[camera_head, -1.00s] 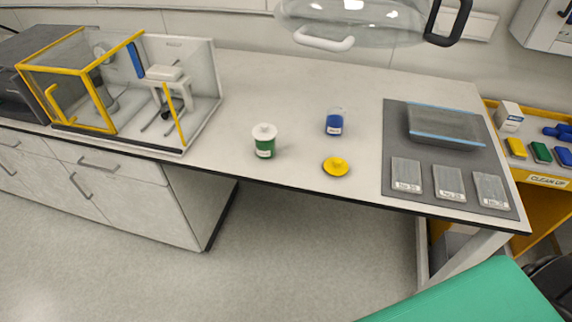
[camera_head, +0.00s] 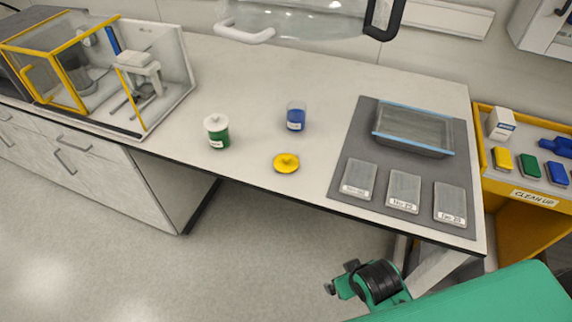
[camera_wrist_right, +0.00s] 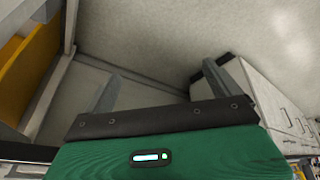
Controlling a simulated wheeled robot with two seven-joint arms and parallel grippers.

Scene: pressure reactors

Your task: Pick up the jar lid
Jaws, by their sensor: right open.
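A yellow lid with a small knob (camera_head: 286,162) lies flat on the white bench near its front edge. Just behind it stands an uncovered clear jar with blue contents (camera_head: 296,117). To its left stands a green jar (camera_head: 217,137) with a white lid (camera_head: 215,122) on top. In the right wrist view, my right gripper (camera_wrist_right: 162,72) is open and empty, with its fingers wide apart over the floor beside the cabinets. No lid shows in that view. My left gripper is not in view.
A grey mat (camera_head: 350,145) holds a clear tray with a blue rim (camera_head: 414,130) and several grey labelled plates. A yellow clean-up bin (camera_head: 515,192) is at the right. A yellow-framed glass case (camera_head: 60,65) is at the left. A glass vessel overhangs the bench's back.

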